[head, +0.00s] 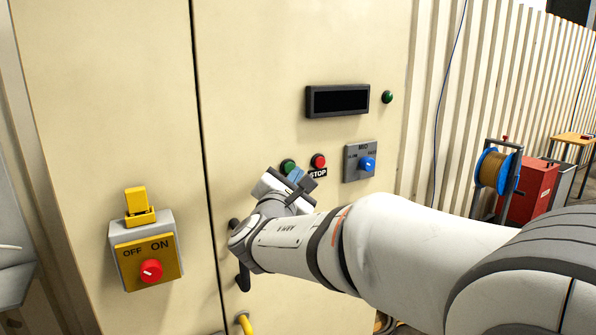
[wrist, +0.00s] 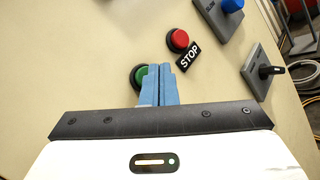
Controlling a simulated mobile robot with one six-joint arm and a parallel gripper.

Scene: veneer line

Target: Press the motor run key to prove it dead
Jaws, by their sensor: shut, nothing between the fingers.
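The green key (head: 288,166), which I take as the run key, sits on the beige cabinet door left of the red stop button (head: 319,161). In the wrist view the green key (wrist: 138,77) is partly hidden behind the left blue finger, and the red button (wrist: 178,40) is in full view beside its STOP label. My gripper (head: 297,174) is shut and empty, its blue fingertips (wrist: 160,68) together just in front of and slightly right of the green key. I cannot tell whether they touch it.
A dark display (head: 340,100), a green lamp (head: 387,97) and a blue knob (head: 367,164) are on the door. An OFF/ON switch (head: 151,270) with a red knob and a yellow piece above is at left. A black switch (wrist: 272,72) shows right in the wrist view. A cable reel (head: 494,171) stands right.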

